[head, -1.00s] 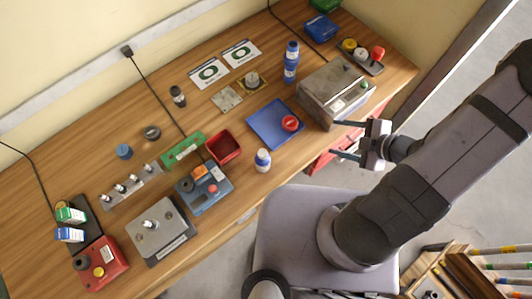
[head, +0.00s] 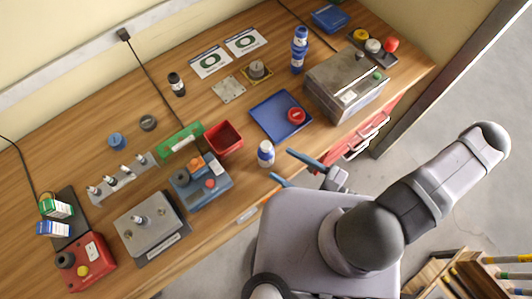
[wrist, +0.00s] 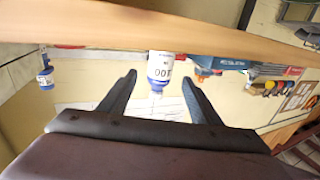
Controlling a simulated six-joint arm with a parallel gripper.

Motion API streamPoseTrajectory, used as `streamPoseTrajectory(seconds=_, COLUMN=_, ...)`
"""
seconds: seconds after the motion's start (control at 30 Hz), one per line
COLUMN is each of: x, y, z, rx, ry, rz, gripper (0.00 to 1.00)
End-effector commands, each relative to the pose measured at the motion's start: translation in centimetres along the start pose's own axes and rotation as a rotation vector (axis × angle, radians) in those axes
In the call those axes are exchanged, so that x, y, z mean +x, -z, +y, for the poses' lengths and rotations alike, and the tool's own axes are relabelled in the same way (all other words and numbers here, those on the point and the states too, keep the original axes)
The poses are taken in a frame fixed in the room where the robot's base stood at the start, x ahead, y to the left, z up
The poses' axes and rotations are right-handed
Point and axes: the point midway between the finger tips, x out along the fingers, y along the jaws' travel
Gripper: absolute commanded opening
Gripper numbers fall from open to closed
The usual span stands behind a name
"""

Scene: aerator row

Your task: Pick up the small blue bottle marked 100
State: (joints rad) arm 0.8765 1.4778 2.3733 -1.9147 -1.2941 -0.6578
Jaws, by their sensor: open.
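The small bottle marked 100 (head: 265,153) stands upright near the table's front edge in the head view, blue and white. In the wrist view the same bottle (wrist: 160,68) appears inverted, with its "100" label facing the camera, between the fingertips in the picture. My gripper (head: 282,163) is open and empty, its two fingers pointing at the bottle from the right, a short gap away. The fingers also show in the wrist view (wrist: 158,75). The bottle is not held.
A blue tray (head: 270,122) with a red round part lies behind the bottle. A red bin (head: 224,138) and a blue-grey device (head: 197,183) stand to its left. A metal box (head: 340,85) stands right. Blue bottles (head: 298,58) stand farther back.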

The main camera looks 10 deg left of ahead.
Motion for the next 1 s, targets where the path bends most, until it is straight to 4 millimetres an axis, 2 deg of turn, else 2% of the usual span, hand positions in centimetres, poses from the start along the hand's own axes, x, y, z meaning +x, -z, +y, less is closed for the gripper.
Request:
streamPoseTrajectory(seconds=0.4, x=1.8, y=0.0, z=0.0, rx=0.0, ry=0.004, rz=-0.002, gripper=0.58)
streamPoseTrajectory(seconds=0.77, x=2.2, y=0.0, z=0.0, rx=-0.001, ry=0.003, rz=-0.003, gripper=0.58)
streamPoseTrajectory(seconds=1.0, x=3.4, y=0.0, z=-0.1, rx=0.0, ry=0.007, rz=-0.003, gripper=0.58)
